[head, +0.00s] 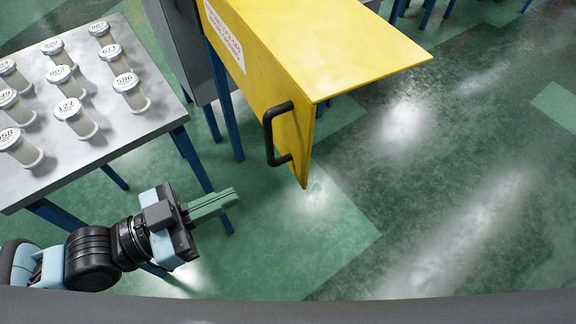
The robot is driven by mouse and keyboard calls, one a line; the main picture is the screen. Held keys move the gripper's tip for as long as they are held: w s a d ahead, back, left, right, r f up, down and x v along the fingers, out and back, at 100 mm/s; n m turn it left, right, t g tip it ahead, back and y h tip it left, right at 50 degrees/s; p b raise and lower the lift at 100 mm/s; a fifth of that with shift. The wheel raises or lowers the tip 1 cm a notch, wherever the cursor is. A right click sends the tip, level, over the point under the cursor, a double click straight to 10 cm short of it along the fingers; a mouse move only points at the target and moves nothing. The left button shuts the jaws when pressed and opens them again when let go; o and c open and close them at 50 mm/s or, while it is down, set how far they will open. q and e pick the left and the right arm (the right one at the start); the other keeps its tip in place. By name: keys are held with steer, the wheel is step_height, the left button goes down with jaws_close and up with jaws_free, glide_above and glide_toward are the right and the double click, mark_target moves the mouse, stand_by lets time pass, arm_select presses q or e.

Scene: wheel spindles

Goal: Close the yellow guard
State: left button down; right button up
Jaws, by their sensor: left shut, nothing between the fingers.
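The yellow guard (335,48) is at the top middle of the head view. The guard juts out over open floor. My left gripper (234,194) is shut and empty, with its green fingers pointing right. In the picture it is below and left of the handle, apart from it. My right gripper is not in view.
A grey table (120,160) with blue legs stands at the left and bears several numbered, white-capped jars (75,117). A grey cabinet panel (182,50) stands behind the guard's left side. The green floor (430,190) on the right is clear.

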arm_select(q)
steer(key=p, duration=0.2)
glide_toward(305, 163)
steer(key=x, duration=0.5)
steer(key=shift+d+r, duration=0.1)
steer(key=shift+p+x, duration=0.3)
steer(key=shift+x, duration=0.55)
